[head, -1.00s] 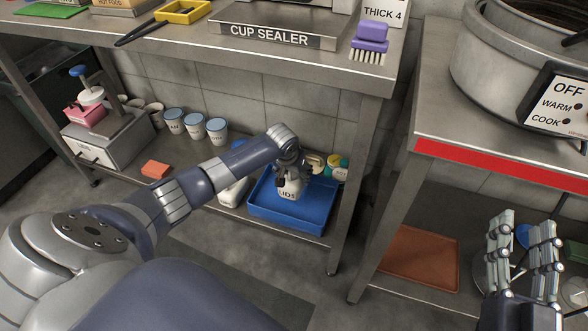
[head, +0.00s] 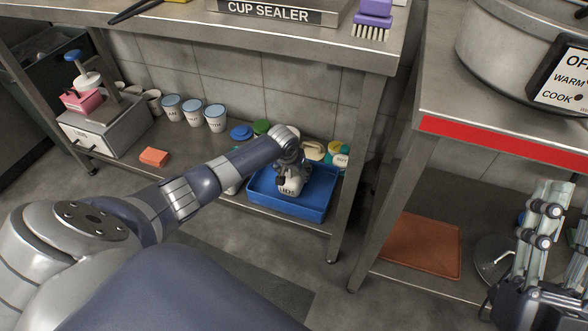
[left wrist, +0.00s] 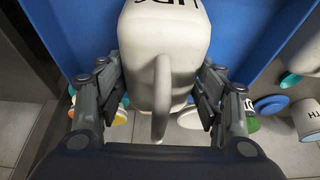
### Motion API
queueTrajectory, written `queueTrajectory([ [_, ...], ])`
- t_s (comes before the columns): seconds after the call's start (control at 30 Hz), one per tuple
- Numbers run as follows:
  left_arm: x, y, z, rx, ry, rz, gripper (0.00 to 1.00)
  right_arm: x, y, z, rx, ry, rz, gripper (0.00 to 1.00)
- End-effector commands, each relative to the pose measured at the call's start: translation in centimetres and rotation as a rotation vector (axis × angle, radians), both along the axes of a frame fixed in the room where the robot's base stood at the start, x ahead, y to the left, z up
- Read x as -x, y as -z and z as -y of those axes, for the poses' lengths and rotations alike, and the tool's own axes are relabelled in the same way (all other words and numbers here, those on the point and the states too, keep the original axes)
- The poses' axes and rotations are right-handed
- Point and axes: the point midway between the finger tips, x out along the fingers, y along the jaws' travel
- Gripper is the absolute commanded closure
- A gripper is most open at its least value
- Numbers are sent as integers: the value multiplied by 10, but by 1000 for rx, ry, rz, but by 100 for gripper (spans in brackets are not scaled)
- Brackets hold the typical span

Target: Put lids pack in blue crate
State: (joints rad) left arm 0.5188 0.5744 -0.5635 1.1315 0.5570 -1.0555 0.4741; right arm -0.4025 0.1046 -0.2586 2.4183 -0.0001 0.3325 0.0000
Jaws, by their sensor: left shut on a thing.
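The lids pack (head: 290,186) is a white container with dark "LIDS" lettering. In the left wrist view the lids pack (left wrist: 165,50) shows a looped handle and sits between the two fingers. My left gripper (head: 289,168) is shut on it. The blue crate (head: 262,199) stands on the lower shelf of the left table, and the pack is over or inside it, within its rim in the picture. I cannot tell if the pack touches the crate floor. My right gripper (head: 562,235) is at the lower right, empty, with its fingers apart.
The steel tabletop (head: 200,35) overhangs the shelf, and a table leg (head: 352,170) stands right of the crate. Behind the crate are round lidded tubs (head: 313,149). Several cups (head: 194,112) and an orange block (head: 154,157) are to the left. An orange tray (head: 425,245) lies at right.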

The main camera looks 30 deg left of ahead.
Motion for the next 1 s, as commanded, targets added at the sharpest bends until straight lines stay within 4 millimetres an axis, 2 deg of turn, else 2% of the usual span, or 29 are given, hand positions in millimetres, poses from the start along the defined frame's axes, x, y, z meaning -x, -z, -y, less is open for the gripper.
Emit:
queueTrajectory([
  [0.1,-1,-1,0,0,0,2,71,0,0,0,0,0,0,60],
  [0.13,-1,-1,0,0,0,2,36,0,0,0,0,0,0,60],
  [0.23,-1,-1,0,0,0,1,14,0,0,0,0,0,-1,60],
  [0.67,1,-1,0,0,0,-2,14,0,0,0,0,-1,-3,60],
  [0.87,7,-16,1,-1,2,0,14,0,0,0,0,-1,-2,60],
  [1.0,14,-35,3,-1,2,2,14,0,0,0,1,0,-2,60],
])
